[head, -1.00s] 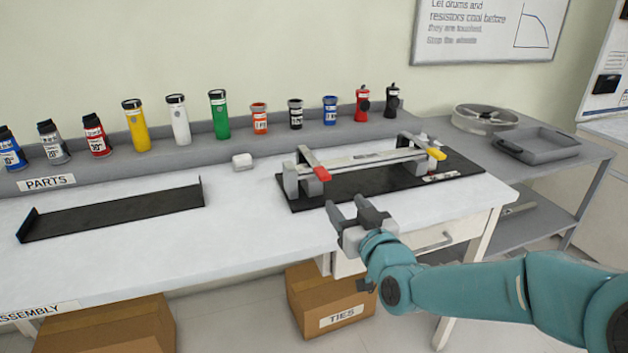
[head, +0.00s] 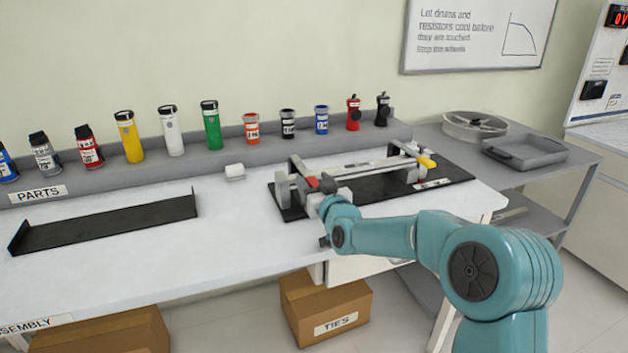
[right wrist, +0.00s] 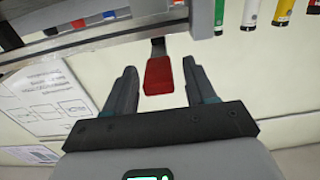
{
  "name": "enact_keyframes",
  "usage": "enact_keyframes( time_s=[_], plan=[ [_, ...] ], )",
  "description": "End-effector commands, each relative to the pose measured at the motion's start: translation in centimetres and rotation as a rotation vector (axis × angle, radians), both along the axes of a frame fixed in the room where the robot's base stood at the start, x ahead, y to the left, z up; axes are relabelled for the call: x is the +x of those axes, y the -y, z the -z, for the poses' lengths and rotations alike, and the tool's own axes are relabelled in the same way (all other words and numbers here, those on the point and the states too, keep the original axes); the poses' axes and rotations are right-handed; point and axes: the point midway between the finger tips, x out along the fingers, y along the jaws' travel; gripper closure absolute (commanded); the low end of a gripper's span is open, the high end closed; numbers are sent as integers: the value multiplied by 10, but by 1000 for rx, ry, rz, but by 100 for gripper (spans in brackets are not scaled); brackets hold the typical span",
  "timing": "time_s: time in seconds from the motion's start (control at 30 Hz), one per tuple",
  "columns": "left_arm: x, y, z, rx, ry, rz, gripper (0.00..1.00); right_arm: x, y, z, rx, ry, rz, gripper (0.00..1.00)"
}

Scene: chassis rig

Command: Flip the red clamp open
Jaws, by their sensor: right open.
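The red clamp (right wrist: 159,76) shows in the right wrist view as a red handle tip on a dark lever, between my open fingers with a gap on each side. In the head view only a small part of the red clamp (head: 312,183) shows, at the left end of the chassis rig (head: 362,160). My right gripper (right wrist: 163,85) is open around the red handle; in the head view my right gripper (head: 326,192) is partly hidden by its own wrist. A yellow clamp (head: 427,161) sits at the rig's right end. My left gripper is not in view.
Several cylinders line the back shelf, including a green one (head: 210,125). A small white block (head: 235,172) and a black tray (head: 110,222) lie left of the rig. A grey side table (head: 560,172) stands right. The white bench front is clear.

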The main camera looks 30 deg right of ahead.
Motion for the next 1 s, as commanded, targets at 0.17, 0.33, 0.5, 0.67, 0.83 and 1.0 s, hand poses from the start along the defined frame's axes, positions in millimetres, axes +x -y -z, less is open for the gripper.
enact_keyframes(
  time_s=[0.17, 0.33, 0.5, 0.67, 0.83, 1.0],
  plan=[
    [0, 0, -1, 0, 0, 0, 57, 6, 2, 0, 0, 0, 0, 45],
    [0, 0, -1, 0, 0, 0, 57, 6, 2, 0, 0, 0, 0, 45],
    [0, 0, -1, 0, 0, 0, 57, 6, 2, 0, 0, 0, 0, 90],
    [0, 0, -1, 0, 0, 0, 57, 6, 2, 0, 0, 0, 0, 100],
    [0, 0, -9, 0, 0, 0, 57, 6, 2, -6, 5, -15, 2, 100],
    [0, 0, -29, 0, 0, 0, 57, 7, 3, -18, 15, -65, 3, 100]
  ],
)
